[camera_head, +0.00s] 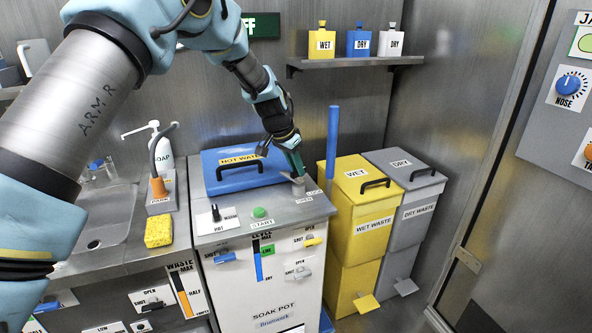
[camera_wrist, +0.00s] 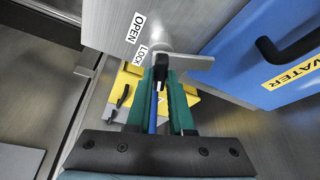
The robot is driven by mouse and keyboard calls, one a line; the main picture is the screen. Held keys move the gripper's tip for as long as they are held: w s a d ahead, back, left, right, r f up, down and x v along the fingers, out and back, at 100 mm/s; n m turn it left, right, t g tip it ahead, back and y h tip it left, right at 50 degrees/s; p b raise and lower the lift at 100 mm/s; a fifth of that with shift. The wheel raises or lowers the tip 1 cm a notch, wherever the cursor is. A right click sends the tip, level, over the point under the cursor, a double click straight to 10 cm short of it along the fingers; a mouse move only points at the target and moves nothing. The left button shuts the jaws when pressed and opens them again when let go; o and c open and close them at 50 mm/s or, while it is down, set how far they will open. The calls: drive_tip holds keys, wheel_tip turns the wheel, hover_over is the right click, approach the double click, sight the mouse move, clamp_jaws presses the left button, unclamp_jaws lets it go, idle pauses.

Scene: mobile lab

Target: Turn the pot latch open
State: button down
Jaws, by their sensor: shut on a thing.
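The soak pot (camera_head: 268,275) is a white cabinet with a grey top and a blue lid (camera_head: 228,160) marked HOT WATER, which lies closed. The grey metal pot latch (camera_head: 299,181) sits on the top's right side, by the lid. In the wrist view the latch (camera_wrist: 196,62) is a flat bar on a round pivot, reaching right toward the blue lid, beside the OPEN and LOCK labels (camera_wrist: 135,29). My gripper (camera_head: 296,169) reaches down to it, its green fingers (camera_wrist: 160,72) shut on the latch. The fingers hide part of the latch.
A yellow wet waste bin (camera_head: 362,215) and a grey dry waste bin (camera_head: 414,215) stand close on the right. A blue upright post (camera_head: 332,145) rises just right of my gripper. A sink with a soap bottle (camera_head: 163,155) and yellow sponge (camera_head: 159,231) is left.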

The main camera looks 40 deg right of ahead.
drive_tip(key=n, duration=0.2)
drive_tip(key=n+t, duration=0.1)
drive_tip(key=n, duration=0.1)
drive_tip(key=n+t+y+p, duration=0.1)
drive_tip(key=n, duration=0.1)
drive_tip(key=shift+s+d, duration=0.15)
drive_tip(key=shift+s, duration=0.2)
drive_tip(key=n+t+p, duration=0.1)
drive_tip(key=n, duration=0.2)
drive_tip(key=shift+n+y, duration=0.4)
drive_tip(key=shift+s+d+n+t+y, duration=0.15)
drive_tip(key=shift+n+t+y, duration=0.35)
drive_tip(key=shift+n, duration=1.4)
drive_tip(key=c, duration=0.8)
unclamp_jaws()
drive_tip(key=b+v, duration=0.2)
drive_tip(key=v, duration=0.8)
drive_tip(key=shift+r, duration=0.4)
